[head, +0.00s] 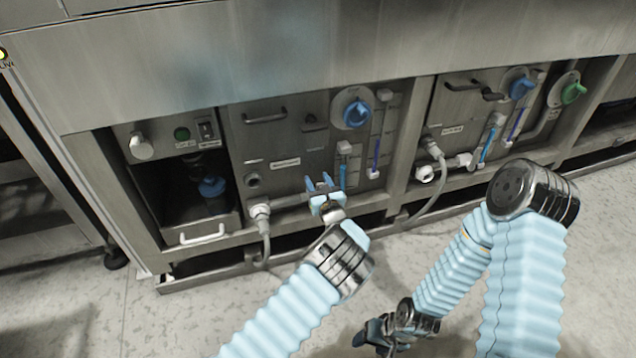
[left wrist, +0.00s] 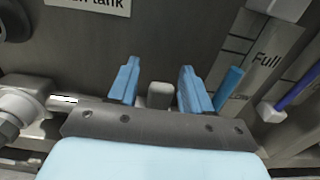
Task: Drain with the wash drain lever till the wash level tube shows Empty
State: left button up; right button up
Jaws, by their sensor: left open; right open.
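My left gripper (head: 322,184) is open at the lower front of the left tank panel. In the left wrist view its two blue fingers (left wrist: 160,86) stand on either side of a short grey lever end (left wrist: 160,96). I cannot tell whether they touch it. A pipe (left wrist: 75,101) runs in from the left behind the gripper. The wash level tube (head: 343,174), with blue liquid, stands just right of the gripper. In the wrist view the blue column (left wrist: 229,84) appears below the "Full" mark; its lower part is hidden. My right gripper (head: 370,334) is open, low over the floor.
A blue knob (head: 357,113) sits above the tubes, and a purple tube (head: 375,156) stands to the right. A similar panel with a green knob (head: 573,92) is further right. A grey hose (head: 265,242) hangs left of my gripper. The floor (head: 190,320) in front is clear.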

pick_arm(q)
jog(key=shift+c, duration=0.5)
grip_shut()
jog(key=shift+a, duration=0.15)
jog(key=shift+s+a+f+n+b, duration=0.25)
jog(key=shift+a+n+b, duration=0.35)
jog(key=shift+n, duration=0.55)
jog(key=shift+s+a+f+n+b, duration=0.3)
jog(key=shift+a+n, duration=0.5)
jog(key=shift+n, duration=0.4)
jog(key=shift+s+a+f+n+b, duration=0.2)
jog(key=shift+a+n+b, duration=0.4)
jog(key=shift+n, duration=0.55)
jog(key=shift+a, duration=0.15)
